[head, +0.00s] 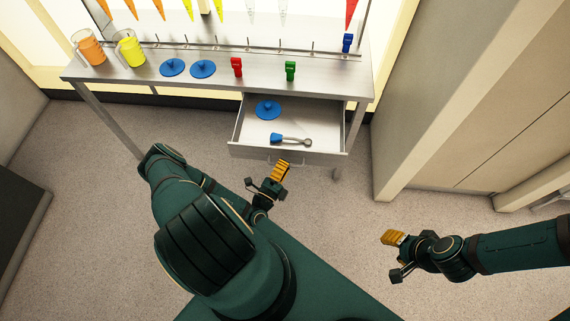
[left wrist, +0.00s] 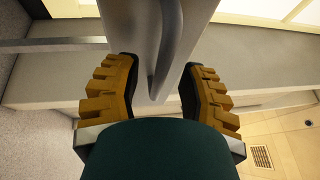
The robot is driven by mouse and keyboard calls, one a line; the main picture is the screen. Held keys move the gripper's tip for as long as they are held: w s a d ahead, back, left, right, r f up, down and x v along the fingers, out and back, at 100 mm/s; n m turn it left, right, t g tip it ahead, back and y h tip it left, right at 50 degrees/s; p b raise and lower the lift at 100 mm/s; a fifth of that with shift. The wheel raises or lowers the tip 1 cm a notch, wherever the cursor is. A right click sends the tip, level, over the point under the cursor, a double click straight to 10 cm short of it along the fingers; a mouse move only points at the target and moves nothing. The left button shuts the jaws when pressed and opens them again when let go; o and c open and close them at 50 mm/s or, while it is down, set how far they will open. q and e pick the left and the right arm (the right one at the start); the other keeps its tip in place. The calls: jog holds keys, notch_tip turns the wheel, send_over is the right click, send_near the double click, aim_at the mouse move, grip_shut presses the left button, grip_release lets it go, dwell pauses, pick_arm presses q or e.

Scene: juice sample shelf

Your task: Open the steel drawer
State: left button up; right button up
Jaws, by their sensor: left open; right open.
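The steel drawer (head: 325,116) under the table is pulled out, and its inside shows in the head view. A blue lid (head: 267,110) and a blue-handled tool (head: 290,139) lie in it. My left gripper (head: 279,171) is just in front of the drawer front, close to its handle, partly hiding it. In the left wrist view, the drawer handle (left wrist: 167,50) is a curved bar whose end reaches the gap between the open left fingers (left wrist: 158,90). No finger clearly touches it. My right gripper (head: 391,244) is open and empty, well away over the floor to the right.
The steel table (head: 210,86) carries two jugs with orange (head: 88,47) and yellow (head: 129,47) contents, two blue lids, a red clip (head: 236,67), a green clip (head: 290,70) and a blue clip (head: 347,43). A beige cabinet (head: 470,90) stands right. Floor before the drawer is clear.

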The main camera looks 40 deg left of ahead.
pick_arm(q)
jog(key=v, duration=1.1)
jog(key=shift+r, duration=0.15)
